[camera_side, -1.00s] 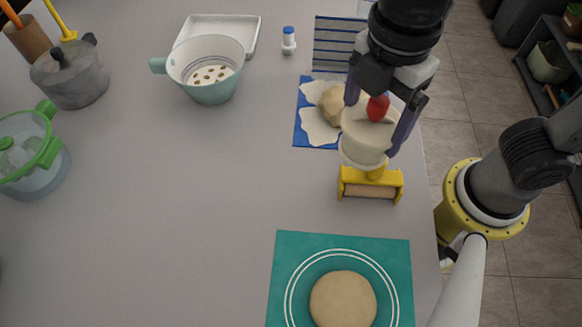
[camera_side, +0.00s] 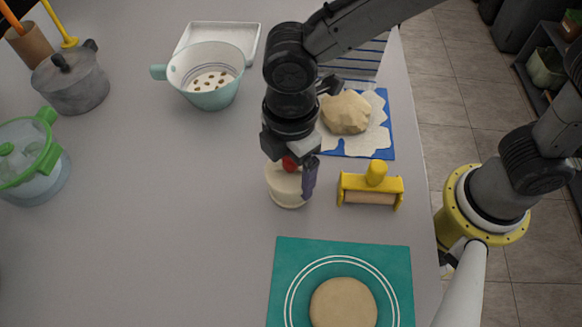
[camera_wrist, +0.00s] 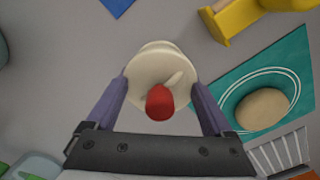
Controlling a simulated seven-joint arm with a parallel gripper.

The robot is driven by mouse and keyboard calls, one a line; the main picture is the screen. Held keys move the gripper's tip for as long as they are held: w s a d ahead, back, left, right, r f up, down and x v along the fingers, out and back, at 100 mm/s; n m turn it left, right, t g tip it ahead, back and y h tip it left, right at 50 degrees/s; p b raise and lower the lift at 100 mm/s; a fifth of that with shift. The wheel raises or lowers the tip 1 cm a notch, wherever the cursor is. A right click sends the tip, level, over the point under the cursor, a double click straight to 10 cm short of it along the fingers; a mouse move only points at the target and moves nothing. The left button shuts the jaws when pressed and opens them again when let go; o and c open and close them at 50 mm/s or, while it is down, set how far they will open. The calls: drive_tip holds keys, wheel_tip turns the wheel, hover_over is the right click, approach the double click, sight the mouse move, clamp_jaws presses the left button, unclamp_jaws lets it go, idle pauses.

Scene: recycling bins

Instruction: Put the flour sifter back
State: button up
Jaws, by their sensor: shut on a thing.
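The flour sifter (camera_side: 286,191) looks like a cream cup with a red knob on top. It is upright in my gripper (camera_side: 290,180), left of the yellow roller. In the wrist view, the purple fingers of my gripper (camera_wrist: 160,82) are closed on both sides of the sifter (camera_wrist: 147,66). The red knob (camera_wrist: 160,102) faces the camera. I cannot tell from the pictures whether the sifter's base touches the table or hangs just above it. My wrist hides part of its top in the side view.
A yellow roller (camera_side: 370,190) stands right of the sifter. A teal mat (camera_side: 288,255) with dough is in front. Dough on a blue mat (camera_side: 387,148) lies behind. A teal colander (camera_side: 212,95) and white tray (camera_side: 252,35) are back left. The table's left middle is clear.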

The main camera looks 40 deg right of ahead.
drive_tip(key=shift+f, duration=0.3)
drive_tip(key=o, duration=0.9)
drive_tip(key=shift+o, duration=0.2)
wheel_tip(320, 180, up, 12)
drive_tip(key=shift+r, duration=0.2)
drive_tip(key=s+d+r+m+t+y, duration=0.1)
drive_tip(key=d+r+m+t, duration=0.25)
drive_tip(key=d+m, duration=1.05)
drive_tip(key=s+d+f+m+t, duration=0.1)
drive_tip(key=s+d+m, duration=0.1)
drive_tip(key=s+d, duration=0.2)
drive_tip(key=s+d+f+m+t+h, duration=0.1)
drive_tip(key=s+d, duration=0.3)
drive_tip(key=d, duration=0.7)
drive_tip(key=shift+f+m, duration=0.5)
drive_tip(key=shift+f, duration=0.1)
